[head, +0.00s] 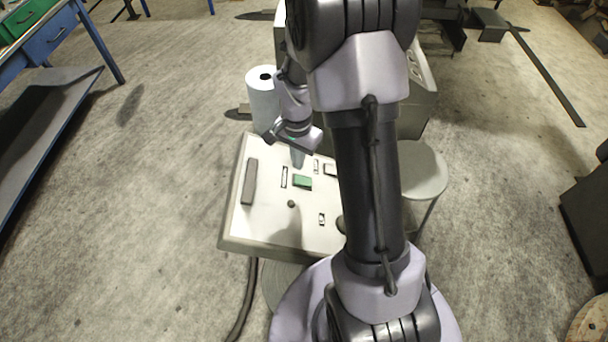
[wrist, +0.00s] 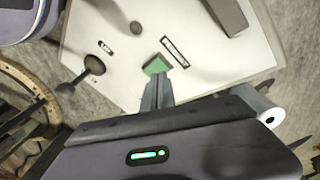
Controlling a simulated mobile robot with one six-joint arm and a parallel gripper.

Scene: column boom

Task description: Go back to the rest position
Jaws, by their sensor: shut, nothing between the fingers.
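My gripper (head: 297,160) points down over a pale panel (head: 262,225) in the head view. Its fingers are shut and hold nothing. In the wrist view the gripper (wrist: 157,80) has its tips close beside a green block (wrist: 155,66), which also shows on the panel in the head view (head: 302,182). I cannot tell whether the tips touch it. My arm hides the right part of the panel in the head view.
The panel carries a dark grey bar (head: 250,182), a small dark knob (head: 291,204) and small labels. A white roll (head: 262,100) stands behind it. A round stool (head: 422,170) is to the right, a blue workbench (head: 60,40) at left. Open floor lies between.

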